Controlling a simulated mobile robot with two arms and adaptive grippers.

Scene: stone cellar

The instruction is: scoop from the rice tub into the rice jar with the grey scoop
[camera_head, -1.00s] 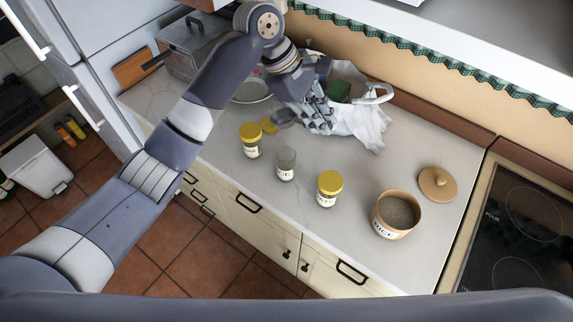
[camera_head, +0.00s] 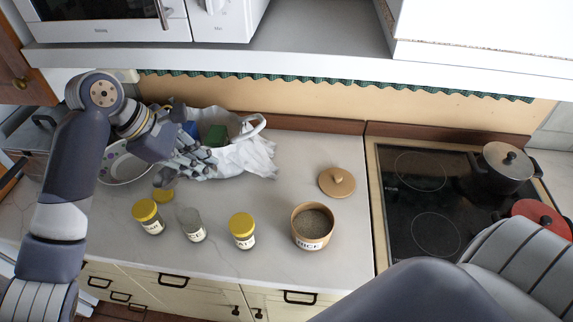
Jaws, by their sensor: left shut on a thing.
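The rice tub (camera_head: 296,232), a round wooden tub labelled RICE, stands open on the counter with grainy contents inside. The rice jar (camera_head: 193,229) is a small clear jar without a lid, its label partly readable, between two yellow-lidded jars. My left gripper (camera_head: 188,163) is behind and above the jars, in front of the white bag. It is shut on the grey scoop (camera_head: 164,176), whose bowl hangs at the gripper's left; the handle is mostly hidden by the fingers. Whether the scoop holds anything cannot be told. My right gripper is out of view.
Yellow-lidded jars stand left (camera_head: 147,213) and right (camera_head: 242,232) of the rice jar. A loose yellow lid (camera_head: 163,196) lies behind them. The wooden lid (camera_head: 337,182) lies behind the tub. A white bag (camera_head: 255,158) is at the back. The stove (camera_head: 410,205) is at right.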

